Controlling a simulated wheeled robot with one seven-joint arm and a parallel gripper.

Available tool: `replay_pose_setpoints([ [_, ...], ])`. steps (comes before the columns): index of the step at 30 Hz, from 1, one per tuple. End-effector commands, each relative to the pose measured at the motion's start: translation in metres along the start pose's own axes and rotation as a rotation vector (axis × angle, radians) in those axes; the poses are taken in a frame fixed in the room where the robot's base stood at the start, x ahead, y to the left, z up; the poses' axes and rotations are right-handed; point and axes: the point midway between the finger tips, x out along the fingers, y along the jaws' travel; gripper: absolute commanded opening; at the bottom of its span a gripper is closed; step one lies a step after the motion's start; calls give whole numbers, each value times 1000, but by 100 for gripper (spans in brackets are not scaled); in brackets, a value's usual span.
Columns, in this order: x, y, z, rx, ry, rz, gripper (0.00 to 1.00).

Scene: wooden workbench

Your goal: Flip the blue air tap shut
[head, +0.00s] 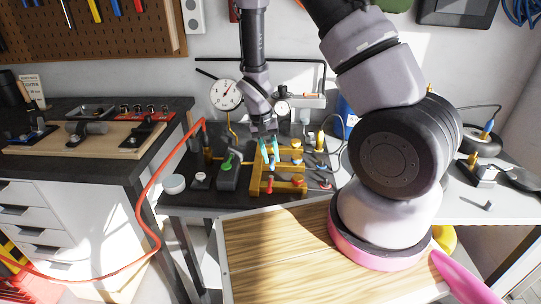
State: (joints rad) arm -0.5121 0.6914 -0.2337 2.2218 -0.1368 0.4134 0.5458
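A brass-yellow manifold (282,186) lies on the dark bench mat, with several small fittings and coloured handles. A small blue handle (321,167) shows at its right side; I take it for the blue air tap, but it is too small to tell its angle. Red handles (325,185) sit near it. My gripper (269,158) points down over the left part of the manifold, left of the blue handle. Its two teal fingertips look apart, with nothing clearly between them. Whether they touch the manifold is unclear.
A green-handled fitting (228,163) and a red hose (150,190) are left of the manifold. A round gauge (226,94) stands behind. A blue bottle (346,112) is behind at right. My arm covers much of the right side. The wooden board (275,240) in front is clear.

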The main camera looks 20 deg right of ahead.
Motion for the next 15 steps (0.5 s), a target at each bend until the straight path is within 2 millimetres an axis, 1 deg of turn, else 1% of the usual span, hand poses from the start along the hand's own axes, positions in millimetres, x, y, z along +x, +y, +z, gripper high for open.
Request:
replay_pose_setpoints([
  [10,-1,0,0,2,0,0,43],
  [13,-9,-1,-1,2,3,-2,43],
  [15,-19,-1,-1,2,3,-3,43],
])
